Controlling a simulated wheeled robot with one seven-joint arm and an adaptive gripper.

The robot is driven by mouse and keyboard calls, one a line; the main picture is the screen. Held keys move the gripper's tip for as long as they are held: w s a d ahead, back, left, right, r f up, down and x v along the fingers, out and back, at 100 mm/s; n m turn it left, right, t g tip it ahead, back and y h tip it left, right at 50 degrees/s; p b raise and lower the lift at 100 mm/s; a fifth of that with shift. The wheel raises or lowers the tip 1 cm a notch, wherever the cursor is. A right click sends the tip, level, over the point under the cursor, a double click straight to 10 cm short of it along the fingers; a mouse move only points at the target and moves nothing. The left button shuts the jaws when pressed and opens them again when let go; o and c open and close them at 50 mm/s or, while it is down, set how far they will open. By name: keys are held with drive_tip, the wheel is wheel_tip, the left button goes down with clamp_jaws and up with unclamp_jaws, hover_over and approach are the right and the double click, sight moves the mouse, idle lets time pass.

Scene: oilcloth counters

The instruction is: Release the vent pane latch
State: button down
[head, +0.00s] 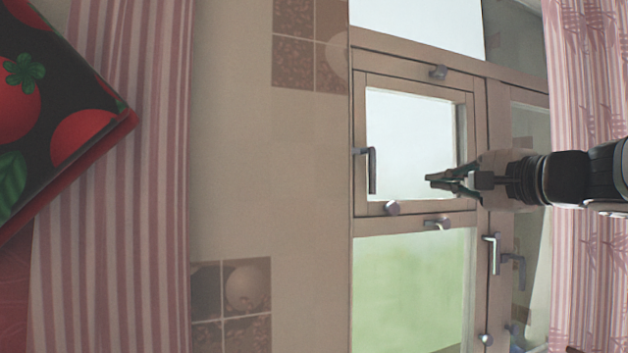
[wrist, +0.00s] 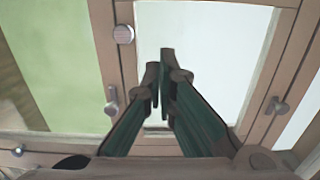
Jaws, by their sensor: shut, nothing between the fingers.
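The vent pane (head: 410,140) is a small framed pane in the window, shown sideways in the head view. Its frame looks closed. A grey lever handle (head: 372,172), which I take for the latch, sits on the left side of that frame. My gripper (head: 430,180) is to the right of the handle, in front of the glass and apart from it. Its dark green fingers are together and empty. In the wrist view, my gripper (wrist: 163,75) points over the pale vent pane (wrist: 215,60). I cannot make out the handle there.
A round knob (head: 392,208) sits at the pane's lower corner, and it shows in the wrist view (wrist: 124,34). Other fittings (head: 438,222) and handles (head: 492,252) stick out nearby. Striped curtains (head: 110,180) hang at left and right. A tomato-patterned counter (head: 60,110) lies far left.

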drive_tip(key=w+a+p, duration=0.2)
drive_tip(key=w+a, duration=0.3)
drive_tip(key=a, duration=0.1)
drive_tip(key=shift+w+a, duration=0.2)
drive_tip(key=shift+w, duration=0.2)
